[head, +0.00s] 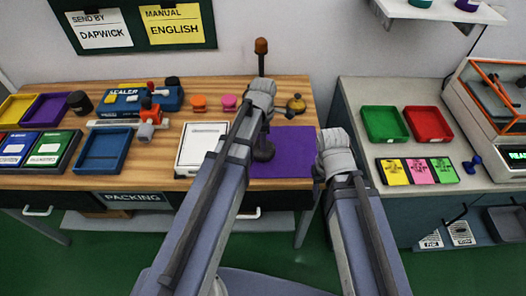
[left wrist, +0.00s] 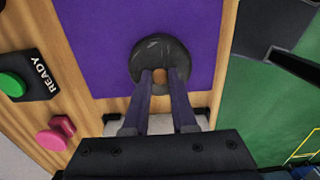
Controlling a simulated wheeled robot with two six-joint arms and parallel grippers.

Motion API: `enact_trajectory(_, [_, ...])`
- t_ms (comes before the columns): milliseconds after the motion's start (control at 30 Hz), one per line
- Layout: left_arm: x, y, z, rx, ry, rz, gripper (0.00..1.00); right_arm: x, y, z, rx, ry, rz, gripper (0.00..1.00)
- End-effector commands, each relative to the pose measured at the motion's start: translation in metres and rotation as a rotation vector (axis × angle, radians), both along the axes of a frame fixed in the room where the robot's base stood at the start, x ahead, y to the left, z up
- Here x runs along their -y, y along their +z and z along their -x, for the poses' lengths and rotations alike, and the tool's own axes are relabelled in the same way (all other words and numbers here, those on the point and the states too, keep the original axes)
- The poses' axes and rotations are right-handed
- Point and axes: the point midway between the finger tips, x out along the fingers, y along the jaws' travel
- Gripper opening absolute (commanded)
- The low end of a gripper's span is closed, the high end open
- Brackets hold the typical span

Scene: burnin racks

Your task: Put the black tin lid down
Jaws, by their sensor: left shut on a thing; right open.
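The black tin lid (left wrist: 160,46) is a dark round disc in the left wrist view, over the purple mat (left wrist: 115,45). My left gripper (left wrist: 160,77) is shut on it, with its two fingers at the lid's near middle. I cannot tell whether the lid touches the mat. In the head view my left gripper (head: 263,152) is at the left edge of the purple mat (head: 290,158), and the lid is mostly hidden there. My right gripper (head: 320,172) is open beside the mat's right edge, its fingers partly hidden by my own wrist.
A white framed panel (head: 201,148) lies left of the mat, and a blue tray (head: 104,151) further left. A pink button (head: 229,102) and a brass-coloured object (head: 296,104) stand behind. The grey counter (head: 365,98) is across a gap. The mat's right part is clear.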

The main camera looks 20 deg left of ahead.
Motion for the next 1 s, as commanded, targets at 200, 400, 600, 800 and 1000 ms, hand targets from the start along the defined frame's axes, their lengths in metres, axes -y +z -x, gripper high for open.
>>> enact_trajectory(200, [0.0, -0.016, 0.0, 0.0, 0.0, 0.0, 0.0, 0.0, -0.016, 0.0, 0.0, 0.0, 0.0, 0.5])
enact_trajectory(400, [0.0, -0.038, 0.0, 0.0, 0.0, 0.0, 0.0, 0.0, -0.038, 0.0, 0.0, 0.0, 0.0, 0.5])
enact_trajectory(600, [0.0, -0.036, 0.0, 0.0, 0.0, 0.0, 0.0, 0.0, -0.036, 0.0, 0.0, 0.0, 0.0, 0.5])
enact_trajectory(800, [0.0, -0.04, 0.0, 0.0, 0.0, 0.0, 0.0, 0.0, -0.04, 0.0, 0.0, 0.0, 0.0, 0.5])
enact_trajectory(1000, [0.0, -0.039, 0.0, 0.0, 0.0, 0.0, 0.44, 0.0, -0.039, 0.0, 0.0, 0.0, 0.0, 0.5])
